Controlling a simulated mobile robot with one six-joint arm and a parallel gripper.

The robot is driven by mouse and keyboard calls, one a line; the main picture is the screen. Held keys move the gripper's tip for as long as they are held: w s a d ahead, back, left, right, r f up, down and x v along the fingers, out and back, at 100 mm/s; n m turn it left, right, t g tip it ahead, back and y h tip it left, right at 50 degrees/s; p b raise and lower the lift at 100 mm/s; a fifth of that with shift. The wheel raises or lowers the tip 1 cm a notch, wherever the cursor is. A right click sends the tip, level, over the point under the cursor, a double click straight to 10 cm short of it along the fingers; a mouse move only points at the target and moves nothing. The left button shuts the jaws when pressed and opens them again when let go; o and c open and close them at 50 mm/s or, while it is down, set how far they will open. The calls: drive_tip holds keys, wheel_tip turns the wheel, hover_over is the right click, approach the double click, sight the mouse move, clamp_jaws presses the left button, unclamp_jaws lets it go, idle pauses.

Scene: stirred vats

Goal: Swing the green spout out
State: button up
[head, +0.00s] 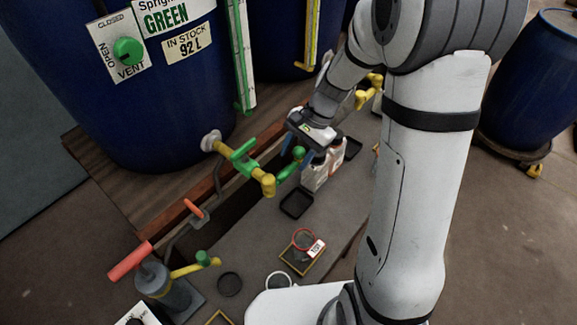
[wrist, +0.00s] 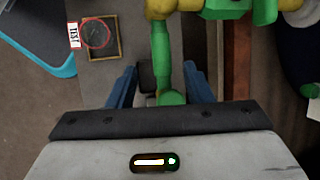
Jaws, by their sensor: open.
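The green spout (head: 287,173) reaches out from a yellow elbow (head: 268,184) on the tap of the blue vat marked GREEN, and has a green ball knob (head: 298,153) at its free end. My gripper (head: 295,162) is open at that end. In the wrist view the green spout (wrist: 161,55) runs between the two blue fingers of my gripper (wrist: 160,70), with a gap on both sides. The knob's lower part is hidden by the gripper body. The green tap handle (head: 244,150) sits on the pipe nearer the vat.
The blue vat (head: 130,110) stands on a wooden ledge (head: 90,155) at the left. Below lie a black tray (head: 296,204), a framed tray with a red ring (head: 301,256) and a red-handled pump (head: 165,285).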

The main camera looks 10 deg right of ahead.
sight(285, 171)
drive_tip(key=b+x, duration=0.1)
drive_tip(key=x, duration=0.4)
drive_tip(key=shift+a+f, duration=0.2)
drive_tip(key=shift+a, duration=0.1)
clamp_jaws()
